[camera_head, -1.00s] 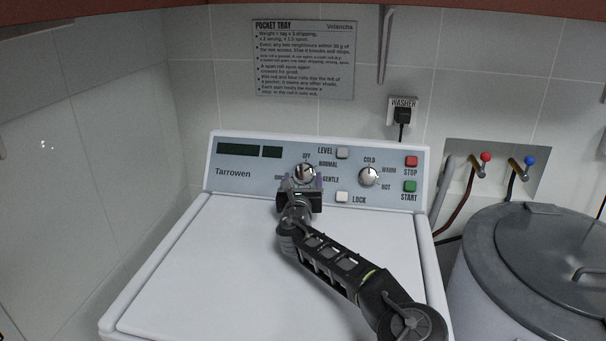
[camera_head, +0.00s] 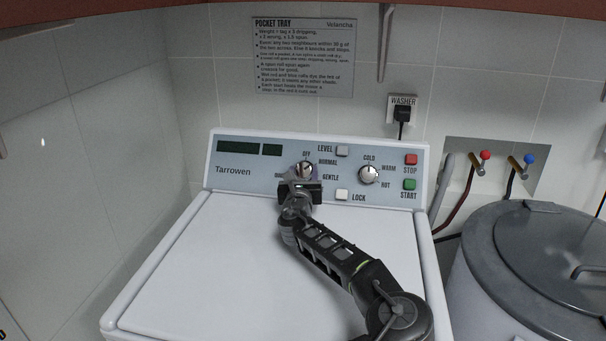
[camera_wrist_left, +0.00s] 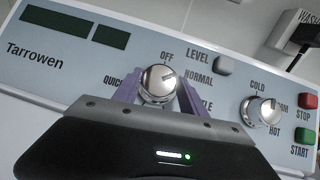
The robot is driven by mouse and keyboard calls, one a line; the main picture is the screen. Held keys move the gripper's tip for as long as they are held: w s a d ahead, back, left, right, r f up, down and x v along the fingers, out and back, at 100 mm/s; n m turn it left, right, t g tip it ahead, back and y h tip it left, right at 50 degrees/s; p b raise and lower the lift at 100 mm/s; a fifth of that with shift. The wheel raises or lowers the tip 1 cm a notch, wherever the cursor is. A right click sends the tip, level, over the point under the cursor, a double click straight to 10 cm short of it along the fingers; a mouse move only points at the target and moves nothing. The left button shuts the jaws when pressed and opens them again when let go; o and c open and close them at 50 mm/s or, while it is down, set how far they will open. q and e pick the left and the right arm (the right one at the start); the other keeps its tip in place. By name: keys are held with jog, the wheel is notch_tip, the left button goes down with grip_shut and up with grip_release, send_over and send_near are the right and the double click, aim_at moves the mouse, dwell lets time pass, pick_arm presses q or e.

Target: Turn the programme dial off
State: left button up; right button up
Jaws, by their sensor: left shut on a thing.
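The programme dial (camera_head: 305,168) is a round chrome knob on the washer's panel, ringed by OFF, NORMAL, GENTLE and a partly hidden QUICK label. It also shows in the left wrist view (camera_wrist_left: 158,84), where its dark mark points up and right, between OFF and NORMAL. My left gripper (camera_head: 303,178) is at the dial. Its purple fingers (camera_wrist_left: 160,98) stand on either side of the knob, shut on it. The lower part of the knob is hidden behind the gripper body. My right gripper is not in view.
The temperature dial (camera_head: 369,174) is close on the right, with the red STOP (camera_head: 411,160) and green START (camera_head: 410,185) buttons beyond. LEVEL (camera_head: 342,151) and LOCK (camera_head: 342,195) buttons flank the programme dial's right side. A lidded grey drum (camera_head: 480,290) stands at right.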

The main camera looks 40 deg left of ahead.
pick_arm(q)
jog(key=c, duration=0.5)
jog(key=shift+w+n, duration=0.1)
jog(key=shift+n, duration=0.3)
jog(key=shift+d+n+g+y+b, duration=0.1)
jog(key=shift+n+g+y+b, duration=0.55)
jog(key=shift+n, duration=0.35)
jog(key=n+g+y, duration=0.1)
jog(key=n+g, duration=0.1)
jog(key=n, duration=0.1)
jog(key=shift+w+b, duration=0.1)
jog(key=shift+b, duration=0.3)
jog(key=n, duration=0.1)
jog(key=n+g, duration=0.2)
jog(key=shift+w+d+r+n+y, duration=0.1)
jog(key=shift+r+n+y, duration=0.15)
jog(key=shift+n, duration=0.05)
jog(key=shift+n+g+p, duration=1)
jog(key=shift+n+g, duration=0.05)
jog(key=shift+n, duration=0.65)
